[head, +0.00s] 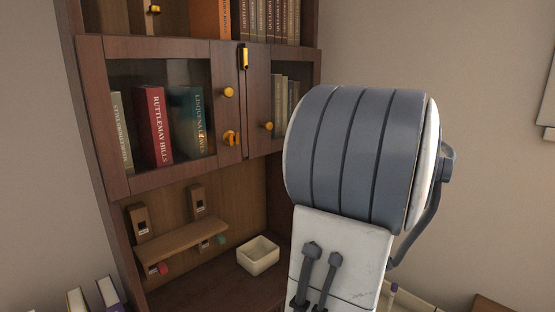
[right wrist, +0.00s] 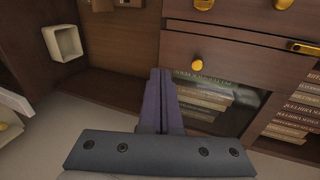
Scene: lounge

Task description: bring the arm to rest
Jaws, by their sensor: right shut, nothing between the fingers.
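My right arm (head: 355,160) stands raised in front of the wooden cabinet in the head view, its grey and white joint covering part of the cabinet's right side. My right gripper (right wrist: 160,74) shows in the right wrist view. Its two dark fingers are pressed together with nothing between them. It is in front of the cabinet's glass door, and I cannot tell the exact gap. The gripper itself is out of the head view. My left gripper is in neither view.
The dark wood cabinet (head: 116,190) has glazed doors with yellow knobs (head: 228,92) and books behind the glass. A white bowl (head: 258,254) sits in the open niche below, beside a small wooden shelf (head: 180,243). Several books stand at the lower left. Bare wall is at right.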

